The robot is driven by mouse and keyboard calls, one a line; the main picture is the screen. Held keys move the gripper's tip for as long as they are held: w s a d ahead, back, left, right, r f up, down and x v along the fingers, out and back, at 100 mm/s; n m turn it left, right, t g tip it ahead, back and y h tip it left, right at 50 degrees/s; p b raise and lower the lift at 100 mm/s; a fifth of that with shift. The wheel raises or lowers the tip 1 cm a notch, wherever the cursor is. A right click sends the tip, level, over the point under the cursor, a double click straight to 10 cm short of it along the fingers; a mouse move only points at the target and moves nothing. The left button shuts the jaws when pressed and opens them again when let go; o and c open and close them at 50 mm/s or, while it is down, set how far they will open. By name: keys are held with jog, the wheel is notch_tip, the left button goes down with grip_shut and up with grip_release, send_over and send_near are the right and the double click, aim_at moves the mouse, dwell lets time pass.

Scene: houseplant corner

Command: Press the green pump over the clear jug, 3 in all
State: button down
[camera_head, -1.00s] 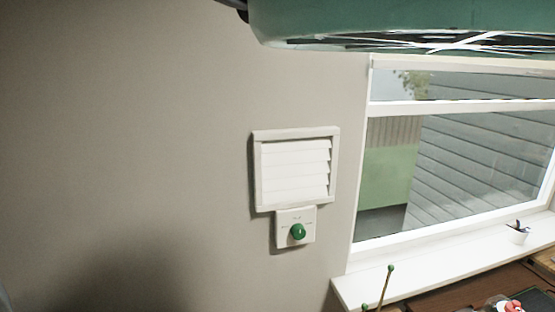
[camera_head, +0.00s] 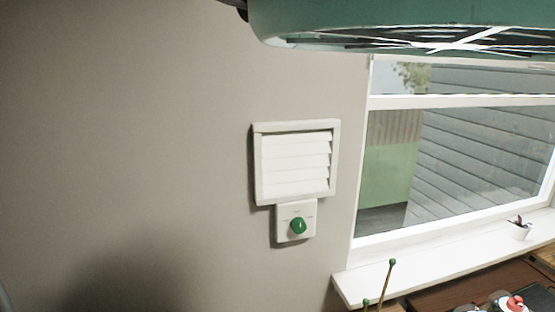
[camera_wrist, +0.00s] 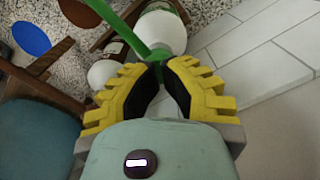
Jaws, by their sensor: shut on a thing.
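In the wrist view, the green pump (camera_wrist: 150,53) shows just beyond my fingertips, with a long thin green part reaching up and left. A white rounded bottle (camera_wrist: 166,30) stands right behind it. My gripper (camera_wrist: 160,68) has yellow ribbed fingers with black pads. Its tips are shut on a narrow green part of the pump; the exact contact is partly hidden by the fingers. I cannot make out the clear jug in either view. My gripper does not show in the head view.
A second bottle (camera_wrist: 103,73) with a white part stands left of the fingers. A blue disc (camera_wrist: 31,38) lies on a speckled surface. Pale tiles (camera_wrist: 262,60) lie right. The head view shows a wall vent (camera_head: 296,163), green knob (camera_head: 298,226) and window sill (camera_head: 440,258).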

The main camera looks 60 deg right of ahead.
jog(key=shift+d+r+p, duration=0.1)
jog(key=shift+r+p, duration=1.65)
jog(key=shift+r, duration=0.5)
jog(key=shift+f, duration=0.15)
jog(key=shift+f+b, duration=2.2)
jog(key=shift+f, duration=0.05)
jog(key=shift+r, duration=0.25)
jog(key=shift+r+p, duration=1.85)
jog(key=shift+r, duration=0.3)
jog(key=shift+f, duration=0.25)
